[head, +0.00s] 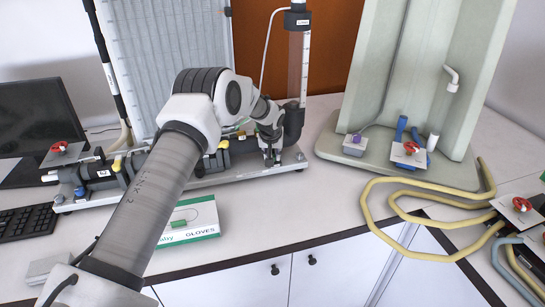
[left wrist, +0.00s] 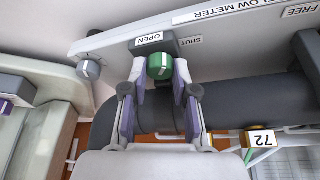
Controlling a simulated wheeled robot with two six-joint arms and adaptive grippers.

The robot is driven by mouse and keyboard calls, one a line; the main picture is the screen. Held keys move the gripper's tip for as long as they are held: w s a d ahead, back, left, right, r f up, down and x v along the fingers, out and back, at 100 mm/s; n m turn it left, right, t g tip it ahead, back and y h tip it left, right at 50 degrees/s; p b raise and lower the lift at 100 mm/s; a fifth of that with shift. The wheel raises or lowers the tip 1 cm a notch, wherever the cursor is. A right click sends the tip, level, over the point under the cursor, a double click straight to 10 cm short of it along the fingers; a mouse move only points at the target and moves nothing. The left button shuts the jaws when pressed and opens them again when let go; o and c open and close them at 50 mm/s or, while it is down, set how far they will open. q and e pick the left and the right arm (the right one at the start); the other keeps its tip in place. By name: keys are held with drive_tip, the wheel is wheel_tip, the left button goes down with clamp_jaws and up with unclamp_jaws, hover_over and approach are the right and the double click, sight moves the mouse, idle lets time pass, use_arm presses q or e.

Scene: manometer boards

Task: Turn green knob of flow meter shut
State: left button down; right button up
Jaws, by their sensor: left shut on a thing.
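The green knob (left wrist: 160,67) is in the left wrist view, at the edge of a plate marked FLOW METER. An OPEN label (left wrist: 150,39) lies just above it and a SHUT label (left wrist: 191,41) to its upper right. A small pale mark shows on the knob's upper part; I cannot tell its exact setting. My left gripper (left wrist: 160,76) is shut on the knob, one finger on each side. In the head view my left gripper (head: 271,155) is at the foot of the flow meter's clear upright tube (head: 298,65), and the knob is not clearly visible there. My right gripper is not in view.
A dark pipe (left wrist: 240,105) runs behind the fingers. A gloves box (head: 190,222) lies below my arm. Yellow hose (head: 385,222) and red-handled valves (head: 408,148) are on the right. The bench front is mostly free.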

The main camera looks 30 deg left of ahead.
use_arm(q)
drive_tip(key=m+b, duration=0.1)
drive_tip(key=f+m+h+b, duration=0.1)
drive_tip(key=m, duration=0.1)
drive_tip(key=shift+s+a+m, duration=0.1)
drive_tip(key=shift+s+m, duration=0.05)
drive_tip(key=shift+m, duration=0.15)
drive_tip(key=shift+r+m+h+b, duration=0.2)
drive_tip(key=shift+m+h+b, duration=0.5)
drive_tip(key=shift+m+b, duration=0.65)
drive_tip(key=c, duration=0.9)
unclamp_jaws()
drive_tip(key=shift+r, duration=0.1)
drive_tip(key=shift+w+a+r+t, duration=0.1)
drive_tip(key=shift+w+r+t, duration=0.2)
